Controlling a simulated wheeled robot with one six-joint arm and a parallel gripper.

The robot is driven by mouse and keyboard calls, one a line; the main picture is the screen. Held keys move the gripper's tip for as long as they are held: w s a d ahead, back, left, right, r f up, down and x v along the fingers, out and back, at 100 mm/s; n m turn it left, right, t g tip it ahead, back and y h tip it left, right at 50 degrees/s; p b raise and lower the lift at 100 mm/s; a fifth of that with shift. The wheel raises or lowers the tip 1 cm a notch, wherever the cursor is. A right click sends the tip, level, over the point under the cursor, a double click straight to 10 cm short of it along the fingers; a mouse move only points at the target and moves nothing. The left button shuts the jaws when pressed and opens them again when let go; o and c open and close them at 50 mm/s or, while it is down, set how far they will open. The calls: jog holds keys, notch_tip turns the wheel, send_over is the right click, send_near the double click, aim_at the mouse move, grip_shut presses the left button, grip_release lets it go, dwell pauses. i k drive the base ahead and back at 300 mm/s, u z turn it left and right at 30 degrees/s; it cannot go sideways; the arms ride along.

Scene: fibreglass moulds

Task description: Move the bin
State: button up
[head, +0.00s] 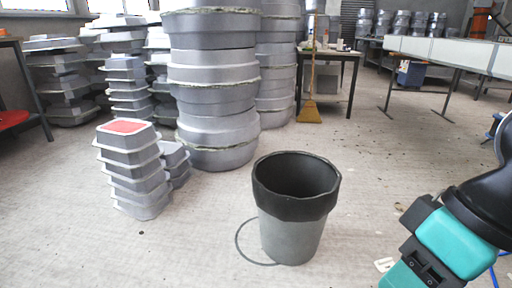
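The bin (290,236) stands upright on the floor, a little right of the middle of the head view. It is grey below with a wide black band at the rim, and its open top shows a dark inside. A thin dark ring lies on the floor at its left side. Part of my arm, teal and black, shows at the lower right, apart from the bin. My gripper is not visible in this view.
A stack of grey moulds with a red top (128,127) stands left of the bin. Tall stacks of round grey moulds (213,78) rise behind. A broom (309,108) leans by a dark table (352,56). The floor in front and to the left is clear.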

aim_at(295, 193)
jog(key=u, duration=0.35)
jog(key=i, duration=1.55)
jog(key=u, duration=0.15)
